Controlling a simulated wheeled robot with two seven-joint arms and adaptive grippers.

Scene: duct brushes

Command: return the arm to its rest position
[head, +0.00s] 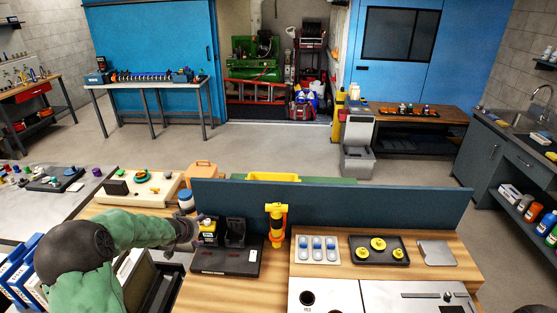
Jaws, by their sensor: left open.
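My left arm comes in from the lower left, green with a dark joint. Its gripper (196,230) is open, small and partly blurred into the arm's dark wrist. It is just left of a yellow and black block (208,232), which sits upright in the left bay of a black dock (225,262) on the wooden bench. I cannot tell whether the fingers touch the block. The dock's other bay (235,231) looks empty. My right gripper is not in view.
A dark blue divider (330,203) stands along the back of the bench (440,254). Right of the dock stand a yellow tool (276,222), a white tray of blue-capped items (317,262) and a black tray with yellow discs (379,262). Blue binders (20,278) stand left of my arm.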

